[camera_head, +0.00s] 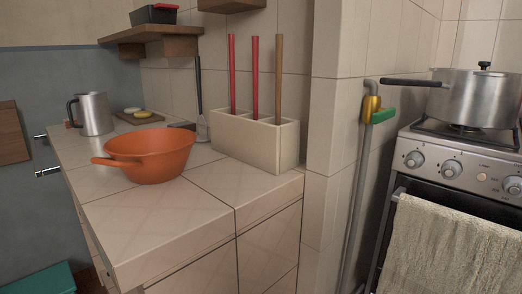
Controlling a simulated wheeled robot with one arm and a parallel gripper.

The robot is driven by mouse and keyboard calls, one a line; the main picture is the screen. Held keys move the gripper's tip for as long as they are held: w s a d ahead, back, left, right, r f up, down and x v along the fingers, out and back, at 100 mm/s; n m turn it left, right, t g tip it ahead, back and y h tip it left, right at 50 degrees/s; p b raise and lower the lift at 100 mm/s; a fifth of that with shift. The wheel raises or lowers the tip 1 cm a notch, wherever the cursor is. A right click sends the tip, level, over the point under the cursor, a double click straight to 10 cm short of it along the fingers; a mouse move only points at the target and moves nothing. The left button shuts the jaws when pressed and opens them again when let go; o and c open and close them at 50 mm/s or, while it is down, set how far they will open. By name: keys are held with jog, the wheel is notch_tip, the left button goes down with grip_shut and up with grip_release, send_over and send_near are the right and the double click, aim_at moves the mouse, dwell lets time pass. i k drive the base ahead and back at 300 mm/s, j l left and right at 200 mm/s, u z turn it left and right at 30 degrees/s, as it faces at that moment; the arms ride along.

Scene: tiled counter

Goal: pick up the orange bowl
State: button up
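The orange bowl (152,158) stands upright on the tiled counter, left of the middle of the head view. A handle sticks out from its left side. Its inside looks empty from this angle, though the near wall hides its bottom. My gripper is not in view, and nothing touches the bowl from above.
A cream box (257,143) with several upright sticks stands right of the bowl. A metal jug (94,113) stands behind it at left. The front of the counter (160,220) is bare. A wooden shelf (150,34) hangs above. A stove with a pot (475,98) is at right.

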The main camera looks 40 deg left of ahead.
aim_at(152, 156)
jog(key=l+u, duration=0.15)
jog(key=u, duration=2.2)
jog(key=j+z, duration=0.1)
jog(key=z, duration=1.85)
jog(key=u, duration=1.95)
